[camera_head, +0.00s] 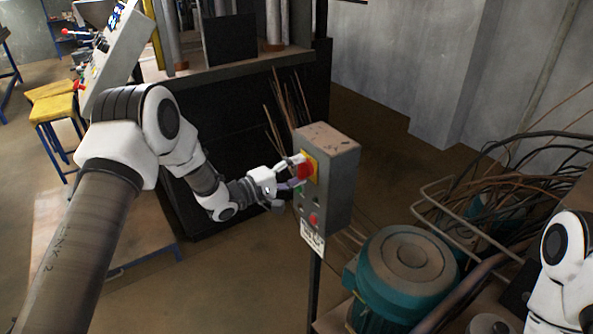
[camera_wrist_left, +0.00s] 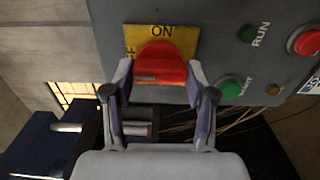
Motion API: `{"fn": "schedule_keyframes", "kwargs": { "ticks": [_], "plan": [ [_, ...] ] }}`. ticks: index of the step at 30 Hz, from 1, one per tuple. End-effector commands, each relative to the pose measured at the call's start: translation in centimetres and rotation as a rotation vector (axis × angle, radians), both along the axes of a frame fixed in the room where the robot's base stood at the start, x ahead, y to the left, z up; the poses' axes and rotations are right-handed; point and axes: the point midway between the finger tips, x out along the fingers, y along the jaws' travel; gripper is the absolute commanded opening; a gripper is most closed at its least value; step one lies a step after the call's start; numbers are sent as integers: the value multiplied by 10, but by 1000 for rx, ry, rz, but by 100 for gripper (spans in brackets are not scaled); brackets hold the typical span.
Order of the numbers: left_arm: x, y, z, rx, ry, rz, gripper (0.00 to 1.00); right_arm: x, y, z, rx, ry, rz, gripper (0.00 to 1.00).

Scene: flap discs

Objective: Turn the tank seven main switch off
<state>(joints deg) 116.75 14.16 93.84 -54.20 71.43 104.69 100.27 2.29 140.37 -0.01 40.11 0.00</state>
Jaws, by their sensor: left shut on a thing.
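The red main switch (camera_head: 305,170) sits on a yellow plate near the top of a grey control box (camera_head: 338,178) on a thin post. In the left wrist view the red switch (camera_wrist_left: 160,62) fills the centre. Its yellow plate (camera_wrist_left: 185,37) reads ON above it, with partly hidden lettering at its left edge. My left gripper (camera_head: 296,172) is at the box face. In the wrist view its fingers (camera_wrist_left: 160,78) are shut on the switch, one on each side. The white label (camera_head: 312,239) under the box is too small to read.
Below the switch are a green START button (camera_wrist_left: 230,88), a green RUN lamp (camera_wrist_left: 248,34) and a red button (camera_wrist_left: 305,41). A teal motor (camera_head: 405,270) and tangled cables (camera_head: 505,165) are close right of the box. A dark bench (camera_head: 240,110) stands behind.

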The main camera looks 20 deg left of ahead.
Motion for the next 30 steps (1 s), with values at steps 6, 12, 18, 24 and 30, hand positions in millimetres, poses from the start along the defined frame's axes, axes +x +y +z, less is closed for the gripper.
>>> {"fn": "schedule_keyframes", "kwargs": {
  "ticks": [6, 12, 18, 24, 30],
  "plan": [
    [1, 1, 1, -4, 1, 3, 21, 0, 0, 0, 0, 0, 0, 40],
    [1, 1, 1, -4, 0, 3, 81, 0, 0, 0, 0, 0, 0, 40],
    [0, 0, 0, -2, 0, 2, 81, 0, 0, 0, 0, 0, 0, 40],
    [-5, 5, 0, -2, 1, 3, 81, 0, 0, 0, 0, 0, 0, 40],
    [-37, 32, 1, -7, 2, 7, 81, 0, 0, 0, 0, 0, 0, 40]
  ]
}}
